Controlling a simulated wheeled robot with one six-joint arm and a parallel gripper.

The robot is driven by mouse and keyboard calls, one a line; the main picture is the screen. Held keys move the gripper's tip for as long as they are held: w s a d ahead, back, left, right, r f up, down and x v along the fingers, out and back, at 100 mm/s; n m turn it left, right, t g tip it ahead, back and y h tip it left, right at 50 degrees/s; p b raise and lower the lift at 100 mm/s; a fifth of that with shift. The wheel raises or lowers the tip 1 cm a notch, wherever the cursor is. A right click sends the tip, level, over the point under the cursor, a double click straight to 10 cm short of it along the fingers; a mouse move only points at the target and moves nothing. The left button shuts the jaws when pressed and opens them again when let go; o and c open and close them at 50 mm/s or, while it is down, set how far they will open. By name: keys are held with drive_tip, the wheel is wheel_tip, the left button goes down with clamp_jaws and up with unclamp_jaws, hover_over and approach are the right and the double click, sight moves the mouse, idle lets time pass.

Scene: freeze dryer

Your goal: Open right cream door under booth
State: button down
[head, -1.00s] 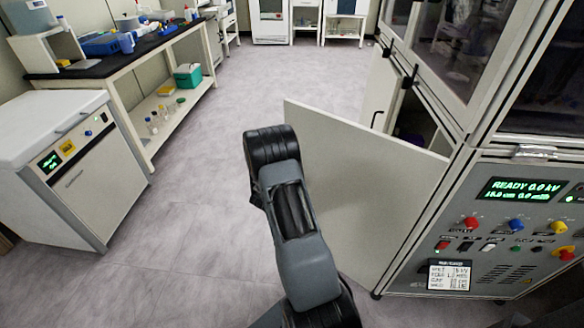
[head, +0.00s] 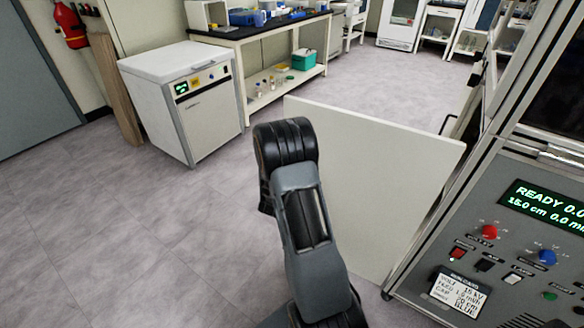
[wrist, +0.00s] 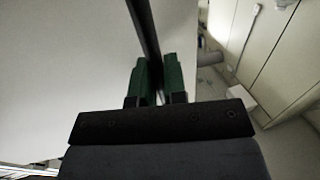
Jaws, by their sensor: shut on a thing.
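A flat cream door (head: 385,185) stands swung out from the booth in the head view, with its hinged side at the control panel. My arm reaches up in front of it, and my gripper is hidden there. In the wrist view my gripper (wrist: 158,78) has its green fingers closed around a dark vertical bar (wrist: 145,30), which looks like the door handle. A pale door panel (wrist: 75,55) fills the left of that view. A black handle (head: 447,123) shows beyond the open door's top right corner.
The booth's control panel (head: 500,235) is close on the right. A white chest unit (head: 190,100) and a lab bench (head: 262,45) stand at the back left. The grey floor (head: 130,215) on the left is clear.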

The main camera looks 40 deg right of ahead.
drive_tip(key=shift+s+a, duration=0.4)
drive_tip(key=shift+a, duration=0.05)
drive_tip(key=c, duration=1.4)
unclamp_jaws()
drive_tip(key=shift+o, duration=1)
drive_tip(key=shift+w, duration=0.1)
drive_tip(key=shift+a, duration=0.15)
drive_tip(key=v, duration=1.3)
drive_tip(key=shift+s+a+p, duration=0.2)
drive_tip(key=shift+s+p, duration=0.2)
drive_tip(key=shift+p, duration=0.05)
drive_tip(key=shift+f, duration=0.1)
